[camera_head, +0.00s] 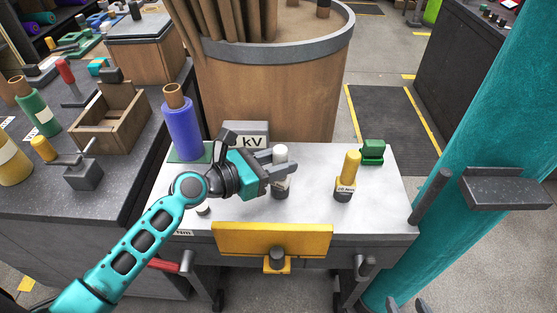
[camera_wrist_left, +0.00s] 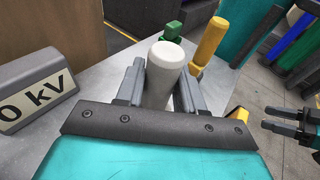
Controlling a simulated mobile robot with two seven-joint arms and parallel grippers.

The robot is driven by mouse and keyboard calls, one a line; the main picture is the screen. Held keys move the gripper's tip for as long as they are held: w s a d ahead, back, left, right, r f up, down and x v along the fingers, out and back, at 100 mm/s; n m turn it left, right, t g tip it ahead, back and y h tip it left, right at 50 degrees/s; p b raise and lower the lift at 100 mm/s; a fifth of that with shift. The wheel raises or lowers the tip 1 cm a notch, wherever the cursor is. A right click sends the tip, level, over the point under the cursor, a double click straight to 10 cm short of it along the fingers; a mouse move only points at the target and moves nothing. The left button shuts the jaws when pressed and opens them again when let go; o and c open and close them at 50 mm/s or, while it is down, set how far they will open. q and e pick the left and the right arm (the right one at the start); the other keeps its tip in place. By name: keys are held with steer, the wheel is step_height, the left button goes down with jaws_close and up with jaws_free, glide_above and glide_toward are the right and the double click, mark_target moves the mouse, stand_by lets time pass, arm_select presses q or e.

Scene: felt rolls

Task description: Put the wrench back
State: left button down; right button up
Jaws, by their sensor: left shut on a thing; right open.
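My left gripper (camera_head: 268,174) is shut on a white-handled tool (camera_head: 281,155), its fingers on either side of the handle. The tool stands upright over the white cart top (camera_head: 310,206), with a dark lower part. In the left wrist view its pale round handle (camera_wrist_left: 165,72) shows between the fingers. A yellow-handled tool (camera_head: 351,166) stands in a dark, labelled block to the right. I cannot tell from shape which is the wrench. My right gripper (camera_head: 407,305) is open and empty at the lower edge; it also shows in the left wrist view (camera_wrist_left: 283,121).
A purple roll (camera_head: 182,126) stands at the cart's back left, near a grey kV sign (camera_head: 247,135). A green block (camera_head: 372,151) sits at the back right. A yellow panel (camera_head: 272,239) is at the front. A large wooden drum (camera_head: 270,90) stands behind.

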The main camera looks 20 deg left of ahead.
arm_select(q)
steer(key=shift+f, duration=0.35)
steer(key=c, duration=0.6)
jaws_free()
steer(key=v, duration=1.3)
steer(key=shift+b, duration=0.4)
